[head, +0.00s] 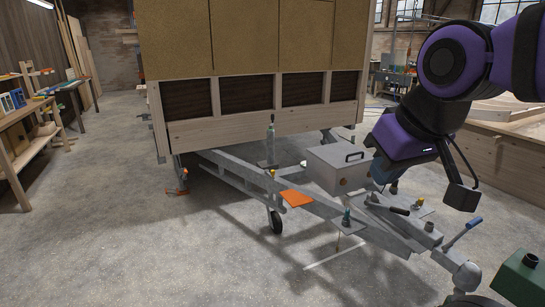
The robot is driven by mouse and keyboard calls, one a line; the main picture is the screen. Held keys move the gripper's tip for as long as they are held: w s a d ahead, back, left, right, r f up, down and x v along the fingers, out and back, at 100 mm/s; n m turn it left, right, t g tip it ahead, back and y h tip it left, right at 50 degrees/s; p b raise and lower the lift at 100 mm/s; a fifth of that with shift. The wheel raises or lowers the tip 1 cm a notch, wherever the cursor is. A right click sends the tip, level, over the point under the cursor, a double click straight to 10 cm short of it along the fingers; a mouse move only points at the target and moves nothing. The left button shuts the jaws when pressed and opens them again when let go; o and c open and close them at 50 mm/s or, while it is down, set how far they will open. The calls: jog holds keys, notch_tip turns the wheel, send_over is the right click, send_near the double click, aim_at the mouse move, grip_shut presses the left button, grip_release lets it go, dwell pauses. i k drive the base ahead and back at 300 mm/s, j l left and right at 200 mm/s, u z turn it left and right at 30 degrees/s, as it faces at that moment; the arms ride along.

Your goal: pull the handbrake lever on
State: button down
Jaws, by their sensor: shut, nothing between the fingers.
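The grey trailer drawbar (318,205) runs from under the hut toward the lower right. A lever with a black grip (399,211), which looks like the handbrake lever, lies low and nearly flat along the drawbar. Another lever with a blue grip (474,222) slants up by the coupling head (466,273). My gripper (381,174) hangs above and left of the black grip, apart from it, beside the grey box. It is shut and empty. Its fingertips are small and hard to make out against the box and drawbar.
A grey box with a black handle (333,168) stands on the drawbar next to my gripper. An orange plate (296,198) and a small wheel (276,221) are further left. A green block (520,280) is at the lower right. Concrete floor at left is clear.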

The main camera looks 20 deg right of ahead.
aim_at(402, 211)
jog(key=i+z, duration=0.2)
jog(key=z, duration=0.25)
jog(key=i+z, duration=0.25)
jog(key=z, duration=0.25)
jog(key=i+j+z, duration=0.1)
jog(key=z, duration=0.35)
jog(key=i+j+z, duration=0.2)
jog(key=z, duration=0.25)
jog(key=i+j+z, duration=0.2)
